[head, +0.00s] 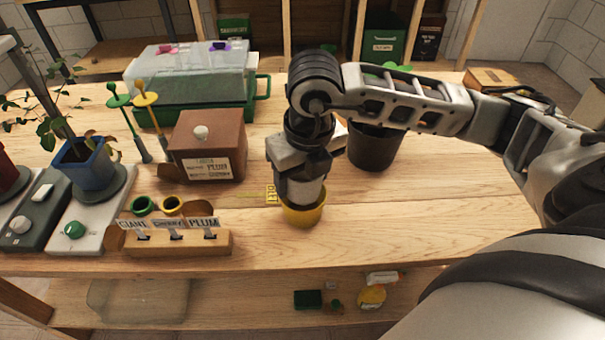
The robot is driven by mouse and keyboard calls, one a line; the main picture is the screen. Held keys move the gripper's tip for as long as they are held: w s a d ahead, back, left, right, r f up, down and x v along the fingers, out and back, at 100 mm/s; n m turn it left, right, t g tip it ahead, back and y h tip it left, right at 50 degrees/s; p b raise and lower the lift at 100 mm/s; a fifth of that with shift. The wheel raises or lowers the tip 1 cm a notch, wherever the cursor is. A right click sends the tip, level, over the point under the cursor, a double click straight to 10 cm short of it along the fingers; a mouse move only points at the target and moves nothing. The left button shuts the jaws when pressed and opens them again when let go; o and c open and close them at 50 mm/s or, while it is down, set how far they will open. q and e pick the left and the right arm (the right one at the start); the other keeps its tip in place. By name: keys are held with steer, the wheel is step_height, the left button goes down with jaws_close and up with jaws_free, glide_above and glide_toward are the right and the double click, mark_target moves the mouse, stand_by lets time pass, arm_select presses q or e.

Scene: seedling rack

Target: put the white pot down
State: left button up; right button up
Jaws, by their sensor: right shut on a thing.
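My right gripper (300,178) points down over the middle of the wooden table and is shut on the white pot (304,192). Only part of the white pot shows, below and between the fingers. Its lower end is at the mouth of a yellow pot (303,215), which stands upright near the table's front edge. I cannot tell whether the white pot rests in the yellow pot or hangs just above its bottom. My left gripper is not in view.
A black pot (372,150) stands behind my right gripper. A brown box (209,147) labelled plum is to the left, with a wooden label holder (177,243) in front. A clear-lidded green tray (190,85) is behind. The table (450,190) is clear at the right.

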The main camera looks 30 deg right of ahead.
arm_select(q)
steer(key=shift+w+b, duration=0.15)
steer(key=shift+b, duration=0.15)
arm_select(e)
steer(key=shift+f, duration=0.35)
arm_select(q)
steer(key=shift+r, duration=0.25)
arm_select(e)
steer(key=o, duration=1)
steer(key=shift+c, duration=0.2)
steer(key=shift+r, duration=0.1)
steer(key=shift+r+p, duration=0.2)
steer(key=shift+p, duration=0.15)
arm_select(q)
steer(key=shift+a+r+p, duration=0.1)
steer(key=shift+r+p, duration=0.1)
steer(key=shift+p, duration=0.3)
arm_select(e)
step_height(320, 180, up, 13)
steer(key=s, duration=0.1)
steer(key=shift+s+f, duration=0.2)
steer(key=shift+s, duration=0.2)
steer(key=shift+a, duration=0.1)
